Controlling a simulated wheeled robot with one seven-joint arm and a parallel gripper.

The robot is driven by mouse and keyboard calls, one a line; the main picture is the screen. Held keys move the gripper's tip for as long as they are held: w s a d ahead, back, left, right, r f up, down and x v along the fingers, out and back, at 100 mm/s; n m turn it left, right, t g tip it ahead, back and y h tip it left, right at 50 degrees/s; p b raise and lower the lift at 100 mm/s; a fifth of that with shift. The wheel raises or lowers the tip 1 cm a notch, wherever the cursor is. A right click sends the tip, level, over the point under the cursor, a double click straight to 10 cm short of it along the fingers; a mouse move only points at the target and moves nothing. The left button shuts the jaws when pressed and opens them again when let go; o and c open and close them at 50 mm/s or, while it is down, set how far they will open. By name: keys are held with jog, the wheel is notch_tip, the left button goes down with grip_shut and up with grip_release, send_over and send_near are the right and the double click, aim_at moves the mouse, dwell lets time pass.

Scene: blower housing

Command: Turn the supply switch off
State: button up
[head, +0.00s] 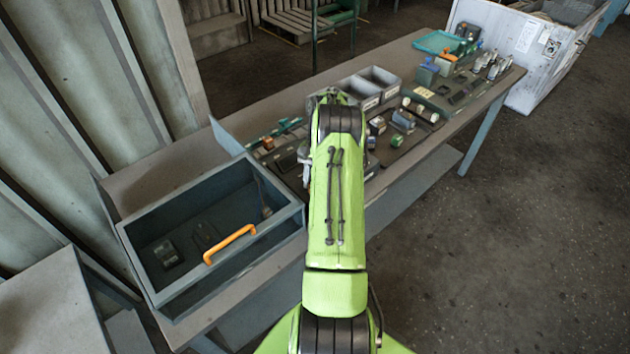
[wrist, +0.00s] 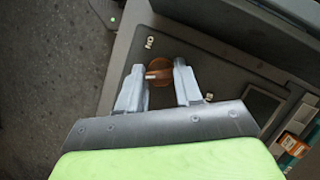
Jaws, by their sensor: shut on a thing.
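The supply switch (wrist: 160,70) is a round, brown-orange knob with a pale bar across it, on a dark grey panel (wrist: 225,75) in the wrist view. A small "ON" label (wrist: 149,42) sits at its upper left, and another small label (wrist: 209,97), too small to read, sits at its lower right. My gripper (wrist: 160,67) is at the knob, one pale finger on each side, shut on it. The fingers hide part of the panel. In the head view my arm covers the gripper and the switch.
An open drawer box (head: 285,222) with an orange handle (head: 230,244) stands at the left. Grey bins (head: 376,80), small parts and bottles (head: 492,66) crowd the bench to the right of my arm. A white cabinet (head: 520,50) stands beyond; the floor at right is clear.

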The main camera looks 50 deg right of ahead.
jog(key=shift+w+n+g+h, duration=0.1)
jog(key=shift+n+g+h, duration=0.25)
jog(key=shift+n, duration=0.95)
jog(key=o, duration=1)
jog(key=shift+o, duration=0.2)
